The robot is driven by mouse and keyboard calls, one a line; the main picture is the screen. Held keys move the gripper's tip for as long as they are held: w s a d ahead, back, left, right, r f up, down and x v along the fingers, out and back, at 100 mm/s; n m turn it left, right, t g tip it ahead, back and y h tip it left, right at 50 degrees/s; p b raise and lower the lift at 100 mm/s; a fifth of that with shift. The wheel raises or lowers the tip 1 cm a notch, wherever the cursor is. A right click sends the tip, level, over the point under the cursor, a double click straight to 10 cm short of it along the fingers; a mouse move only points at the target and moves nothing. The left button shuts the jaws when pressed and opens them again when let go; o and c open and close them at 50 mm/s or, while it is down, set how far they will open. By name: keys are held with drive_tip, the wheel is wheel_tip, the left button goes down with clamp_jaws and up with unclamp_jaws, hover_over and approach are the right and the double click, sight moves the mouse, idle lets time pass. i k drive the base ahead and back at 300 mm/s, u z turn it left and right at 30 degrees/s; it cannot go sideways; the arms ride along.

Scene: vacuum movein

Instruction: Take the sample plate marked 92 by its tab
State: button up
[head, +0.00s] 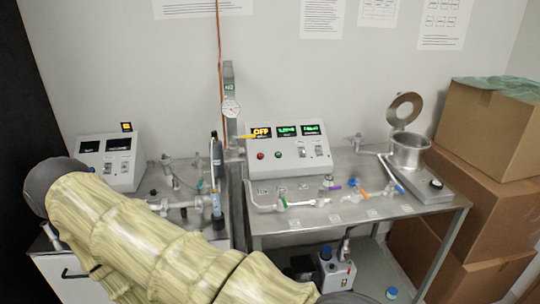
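No plate with a readable 92 and no tab can be made out in the head view. A steel chamber (409,152) stands on the right of the steel bench (345,205), with its round lid (406,107) raised; I cannot tell what is inside. My arm, in a yellowish sleeve, crosses the lower left and runs out at the bottom edge. My gripper is not in the picture. The arm hides part of the left bench.
A control box (288,152) with lit displays stands on the bench behind piping with coloured valve handles. A smaller box (109,160) is at left. Cardboard boxes (480,128) crowd the right side. A pump (338,273) and blue-capped jar (391,293) are below.

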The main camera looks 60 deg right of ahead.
sight(303, 187)
drive_tip(key=i, duration=0.8)
drive_tip(key=z, duration=1.85)
